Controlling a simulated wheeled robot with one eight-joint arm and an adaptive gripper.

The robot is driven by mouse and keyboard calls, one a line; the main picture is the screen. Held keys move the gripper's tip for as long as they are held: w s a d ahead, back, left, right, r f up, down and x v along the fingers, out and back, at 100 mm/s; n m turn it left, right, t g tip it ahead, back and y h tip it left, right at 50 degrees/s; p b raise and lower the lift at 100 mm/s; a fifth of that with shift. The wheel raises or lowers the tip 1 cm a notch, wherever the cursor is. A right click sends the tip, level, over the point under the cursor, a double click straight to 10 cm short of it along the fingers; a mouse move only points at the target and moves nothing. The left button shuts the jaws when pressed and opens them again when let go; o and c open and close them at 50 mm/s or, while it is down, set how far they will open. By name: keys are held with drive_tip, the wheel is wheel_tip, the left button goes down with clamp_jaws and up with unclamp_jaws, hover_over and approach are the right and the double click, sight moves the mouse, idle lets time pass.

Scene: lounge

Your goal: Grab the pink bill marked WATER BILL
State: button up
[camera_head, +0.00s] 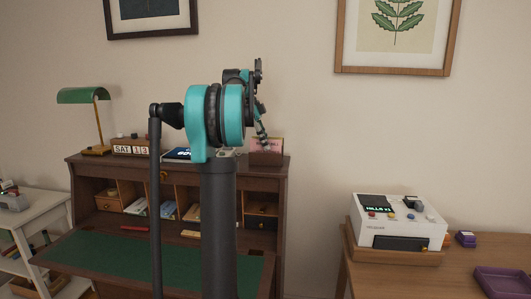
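A pink paper (268,144) shows in a small wooden holder (266,159) on the top right of the wooden desk. It is small, and I cannot read any words on it. My gripper (263,138) is partly hidden behind my teal and black arm. Its dark end appears just above and left of the pink paper in the picture. I cannot tell whether it touches the paper or whether its fingers are open.
The desk top (85,159) also bears a green lamp (84,96), a calendar block (132,148) and a dark blue item (177,155). A white machine (398,224) stands on a wooden table at right, beside a purple tray (503,281).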

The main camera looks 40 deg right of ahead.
drive_tip(key=shift+f, duration=0.25)
idle(0.4)
drive_tip(key=shift+c, duration=0.3)
clamp_jaws()
drive_tip(key=shift+r, duration=0.1)
